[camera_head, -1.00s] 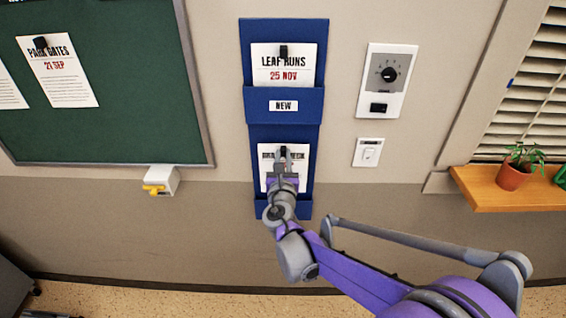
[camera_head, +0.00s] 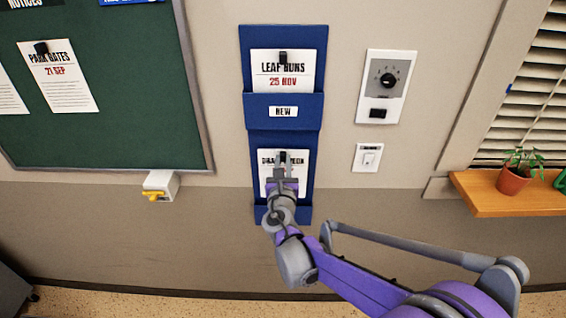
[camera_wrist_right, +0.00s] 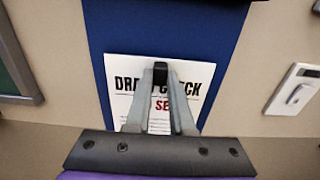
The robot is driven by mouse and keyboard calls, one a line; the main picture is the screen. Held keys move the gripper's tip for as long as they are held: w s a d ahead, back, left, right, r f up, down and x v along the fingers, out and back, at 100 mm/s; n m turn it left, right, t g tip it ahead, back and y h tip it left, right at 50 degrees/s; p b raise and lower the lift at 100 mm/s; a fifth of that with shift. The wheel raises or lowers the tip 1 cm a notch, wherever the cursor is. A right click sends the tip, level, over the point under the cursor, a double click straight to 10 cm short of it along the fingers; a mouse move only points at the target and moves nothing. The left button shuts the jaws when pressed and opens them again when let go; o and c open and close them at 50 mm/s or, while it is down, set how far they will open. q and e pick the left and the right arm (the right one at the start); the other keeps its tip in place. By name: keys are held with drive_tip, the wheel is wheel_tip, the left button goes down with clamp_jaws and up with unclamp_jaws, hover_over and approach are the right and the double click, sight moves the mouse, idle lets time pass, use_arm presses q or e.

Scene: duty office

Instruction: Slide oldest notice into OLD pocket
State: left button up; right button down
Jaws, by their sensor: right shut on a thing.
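The white notice headed "DRAIN CHECK" (camera_head: 266,180) is upright in front of the lower part of the blue wall holder (camera_head: 314,139). My right gripper (camera_head: 283,160) is shut on the black clip at its top middle. In the wrist view the fingers meet at the clip (camera_wrist_right: 160,73), and the notice (camera_wrist_right: 120,82) shows a red date starting "SE"; the rest is covered. The lower pocket (camera_head: 304,212) is partly behind my arm. I cannot tell whether the notice's bottom edge is inside it, and its label is hidden. My left gripper is out of view.
The upper "NEW" pocket (camera_head: 300,112) holds a "LEAF RUNS 25 NOV" notice (camera_head: 290,72). A green board (camera_head: 130,60) with a "PARK GATES 21 SEP" notice (camera_head: 62,85) is left. A dial panel (camera_head: 399,70), a switch (camera_head: 367,158) and a wooden shelf (camera_head: 520,200) are right.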

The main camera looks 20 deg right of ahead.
wheel_tip(320, 180, down, 11)
drive_tip(key=b, duration=0.7)
idle(1.6)
idle(0.4)
drive_tip(key=c, duration=0.7)
unclamp_jaws()
